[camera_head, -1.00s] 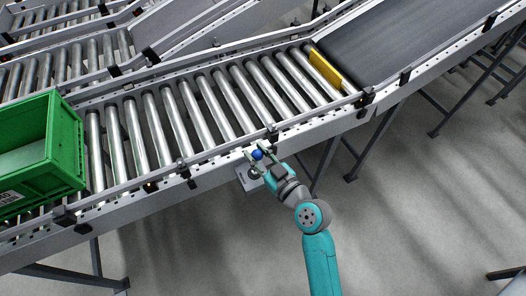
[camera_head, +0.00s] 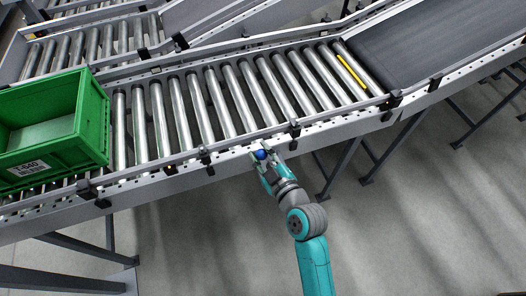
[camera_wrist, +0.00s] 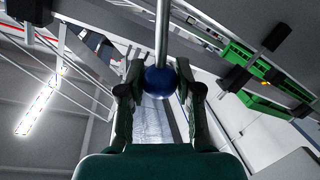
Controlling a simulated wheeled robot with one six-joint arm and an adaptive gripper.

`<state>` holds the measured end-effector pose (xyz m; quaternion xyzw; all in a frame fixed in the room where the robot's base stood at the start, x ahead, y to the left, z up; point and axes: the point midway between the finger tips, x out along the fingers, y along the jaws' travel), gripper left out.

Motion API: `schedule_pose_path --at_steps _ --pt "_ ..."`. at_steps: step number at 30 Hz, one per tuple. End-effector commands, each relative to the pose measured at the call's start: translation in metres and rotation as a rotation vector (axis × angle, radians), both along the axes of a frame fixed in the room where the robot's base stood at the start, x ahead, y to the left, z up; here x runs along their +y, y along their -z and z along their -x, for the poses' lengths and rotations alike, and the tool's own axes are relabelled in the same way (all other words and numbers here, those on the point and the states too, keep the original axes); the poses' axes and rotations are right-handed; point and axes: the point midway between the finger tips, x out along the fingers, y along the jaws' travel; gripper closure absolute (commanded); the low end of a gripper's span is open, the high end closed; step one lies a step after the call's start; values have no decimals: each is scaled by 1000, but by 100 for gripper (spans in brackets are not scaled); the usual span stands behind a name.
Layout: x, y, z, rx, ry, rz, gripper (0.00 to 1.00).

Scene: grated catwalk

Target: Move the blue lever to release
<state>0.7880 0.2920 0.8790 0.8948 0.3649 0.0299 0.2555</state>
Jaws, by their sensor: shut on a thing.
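The blue lever's round knob (camera_head: 262,155) is at the near side rail of the roller conveyor. My gripper (camera_head: 261,158) is shut on it, with a finger on each side. In the wrist view the blue knob (camera_wrist: 160,83) sits between the fingertips of my gripper (camera_wrist: 160,90), and its metal rod (camera_wrist: 162,35) runs up from it. The lever's base is not clear in the head view. A yellow stop (camera_head: 351,74) shows as a thin strip among the rollers near the dark belt.
A green crate (camera_head: 103,125) stands on the rollers at the left. Rollers (camera_head: 205,105) between it and the yellow strip are bare. The conveyor's side rail (camera_head: 235,157) and support legs (camera_head: 342,168) are near my arm. Open floor (camera_head: 420,235) lies to the right.

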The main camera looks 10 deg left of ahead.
Motion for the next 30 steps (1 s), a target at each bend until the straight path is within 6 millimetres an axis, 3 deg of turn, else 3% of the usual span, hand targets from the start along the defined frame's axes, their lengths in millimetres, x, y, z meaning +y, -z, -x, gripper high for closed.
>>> schedule_pose_path --at_steps 11,12,14,24,30 --pt "1 2 1 5 -1 0 100" --pt "1 2 1 5 -1 0 56" --pt "0 2 1 4 -1 1 42" --pt "-1 1 1 2 0 -1 41" --pt "-14 -1 15 4 2 0 41"
